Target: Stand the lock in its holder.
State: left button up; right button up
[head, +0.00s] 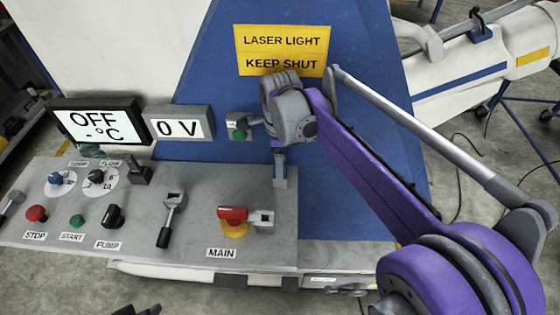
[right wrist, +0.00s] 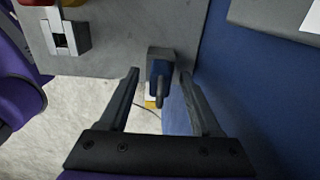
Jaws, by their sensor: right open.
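A small dark-grey block with a blue face and a thin grey rod (right wrist: 159,72) shows in the right wrist view, at the panel's edge. I take it for the lock in or at its holder, but I cannot tell where one ends and the other begins. In the head view a grey upright piece (head: 280,172) stands at that edge, partly hidden by my right gripper. My right gripper (right wrist: 160,75) is open, its fingers on either side of the block with gaps visible. Only a dark and purple bit of my left arm shows at the bottom of the head view.
The grey control panel (head: 100,240) carries a red MAIN switch (head: 232,213) with a slotted grey bracket (head: 262,219) beside it, also seen in the wrist view (right wrist: 64,36). A black-handled lever (head: 169,220) lies left. A blue wall (head: 205,80) rises close behind.

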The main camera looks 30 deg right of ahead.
notch_tip(320, 180, up, 11)
jog(key=shift+f+p, duration=0.15)
jog(key=shift+p, duration=0.25)
pick_arm(q)
jog(key=shift+w+r, duration=0.1)
jog(key=shift+r, duration=0.4)
